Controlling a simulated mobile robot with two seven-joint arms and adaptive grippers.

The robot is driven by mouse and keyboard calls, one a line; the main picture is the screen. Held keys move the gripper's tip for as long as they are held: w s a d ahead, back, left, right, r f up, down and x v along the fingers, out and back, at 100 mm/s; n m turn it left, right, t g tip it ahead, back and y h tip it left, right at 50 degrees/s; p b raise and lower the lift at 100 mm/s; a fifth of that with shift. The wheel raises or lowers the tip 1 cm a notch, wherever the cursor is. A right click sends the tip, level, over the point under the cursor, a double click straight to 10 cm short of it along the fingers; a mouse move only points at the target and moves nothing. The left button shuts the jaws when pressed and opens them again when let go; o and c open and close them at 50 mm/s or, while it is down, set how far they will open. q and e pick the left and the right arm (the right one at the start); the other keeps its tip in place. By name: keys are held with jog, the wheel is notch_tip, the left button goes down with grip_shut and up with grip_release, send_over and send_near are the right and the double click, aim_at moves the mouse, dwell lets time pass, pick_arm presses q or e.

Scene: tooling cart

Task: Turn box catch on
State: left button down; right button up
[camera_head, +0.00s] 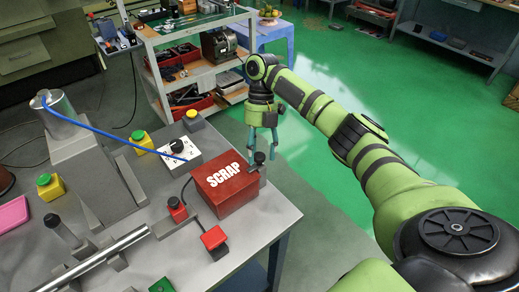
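The red box (226,183) marked SCRAP sits at the right edge of the grey bench top. A small dark catch with a rounded knob (259,158) stands at the box's right side. My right gripper (262,150) comes in from the right and points down. Its two fingers are spread, one to each side of the knob in the picture. I cannot tell whether they touch it or how deep they are around it. My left gripper does not show.
A shelf cart (150,75) stands behind. Green floor lies open to the right.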

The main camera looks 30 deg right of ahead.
jog(key=shift+d, duration=0.1)
jog(key=v, duration=1.2)
jog(key=shift+s, duration=0.15)
dwell(0.4)
